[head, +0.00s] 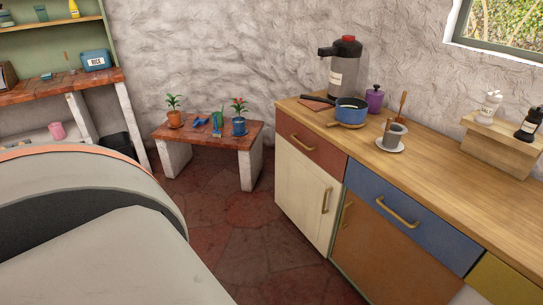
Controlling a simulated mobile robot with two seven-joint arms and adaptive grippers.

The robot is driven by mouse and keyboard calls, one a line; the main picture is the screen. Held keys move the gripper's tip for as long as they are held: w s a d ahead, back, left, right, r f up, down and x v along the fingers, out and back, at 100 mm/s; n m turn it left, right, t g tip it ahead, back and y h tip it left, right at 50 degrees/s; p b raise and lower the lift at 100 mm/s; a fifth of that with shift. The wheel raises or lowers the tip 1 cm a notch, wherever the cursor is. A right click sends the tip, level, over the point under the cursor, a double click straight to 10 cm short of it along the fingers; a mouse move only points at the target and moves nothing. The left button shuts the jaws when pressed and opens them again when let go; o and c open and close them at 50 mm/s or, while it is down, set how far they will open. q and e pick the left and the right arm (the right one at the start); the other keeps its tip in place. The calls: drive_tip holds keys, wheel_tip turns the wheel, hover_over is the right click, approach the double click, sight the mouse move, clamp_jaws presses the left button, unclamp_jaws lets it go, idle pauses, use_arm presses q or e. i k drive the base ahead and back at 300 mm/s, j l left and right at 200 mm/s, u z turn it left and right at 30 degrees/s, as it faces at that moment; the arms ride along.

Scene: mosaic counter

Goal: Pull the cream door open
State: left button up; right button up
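The cream door (304,192) is on the left end of the counter's front, under a red-brown drawer. It is shut, flush with the cabinet front. Its brass handle (326,200) stands upright near the door's right edge. Neither of my grippers is in the head view.
Beside the cream door are a brown door (376,246) and a blue drawer (408,222) with brass handles. A low tiled bench (209,134) with potted plants stands against the wall. The tiled floor (248,236) before the cream door is clear.

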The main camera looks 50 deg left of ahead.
sight(310, 196)
drive_tip(key=u, duration=1.25)
drive_tip(key=i+j+z, duration=0.25)
drive_tip(key=z, duration=0.25)
drive_tip(key=i+j+z, duration=0.45)
